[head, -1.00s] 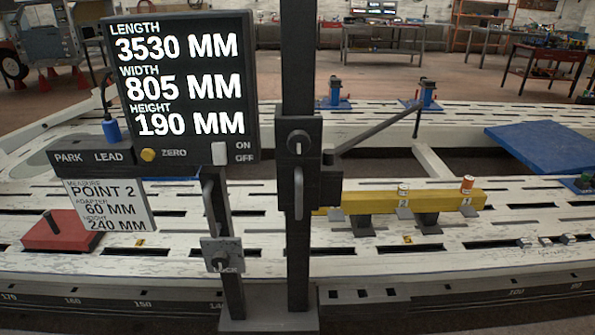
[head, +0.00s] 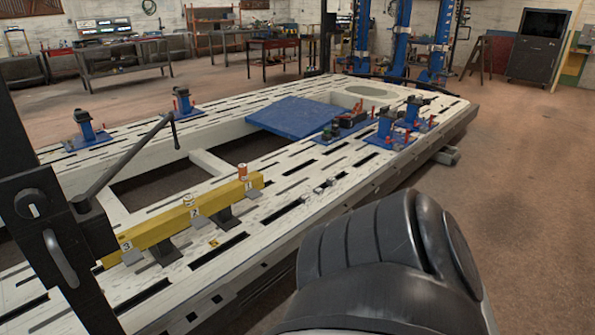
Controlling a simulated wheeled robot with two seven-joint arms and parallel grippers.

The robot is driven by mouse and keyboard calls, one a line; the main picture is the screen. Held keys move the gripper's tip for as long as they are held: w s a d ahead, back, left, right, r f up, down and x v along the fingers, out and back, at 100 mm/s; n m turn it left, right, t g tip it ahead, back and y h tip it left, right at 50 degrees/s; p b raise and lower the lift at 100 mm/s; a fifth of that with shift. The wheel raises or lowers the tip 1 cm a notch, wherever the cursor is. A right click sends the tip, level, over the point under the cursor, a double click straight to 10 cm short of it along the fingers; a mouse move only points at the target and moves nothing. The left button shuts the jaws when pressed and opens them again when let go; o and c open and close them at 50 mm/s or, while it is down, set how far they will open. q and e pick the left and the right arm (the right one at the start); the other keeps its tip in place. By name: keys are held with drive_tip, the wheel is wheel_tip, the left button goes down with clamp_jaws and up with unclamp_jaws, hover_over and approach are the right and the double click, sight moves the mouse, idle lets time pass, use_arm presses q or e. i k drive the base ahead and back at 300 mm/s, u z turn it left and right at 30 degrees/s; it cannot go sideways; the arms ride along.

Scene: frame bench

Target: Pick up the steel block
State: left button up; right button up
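A dark rounded link of my own arm fills the lower right, in front of the bench. Neither of my grippers shows.
A yellow bar (head: 165,224) with numbered tags lies on the bench at left. A dark post (head: 50,235) with a slanted arm stands before it. A blue plate (head: 300,117) and blue clamps (head: 386,125) are farther back. Open floor (head: 525,190) lies to the right.

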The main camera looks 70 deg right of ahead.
sight(331, 181)
drive_tip(key=z, duration=2.35)
drive_tip(key=k, duration=0.25)
drive_tip(key=u, duration=2.75)
drive_tip(key=i, duration=0.2)
drive_tip(key=z, duration=1.65)
drive_tip(key=i, duration=1)
drive_tip(key=z, duration=0.6)
drive_tip(key=k, duration=1.3)
drive_tip(key=z, duration=0.7)
drive_tip(key=i, duration=0.75)
drive_tip(key=z, duration=0.6)
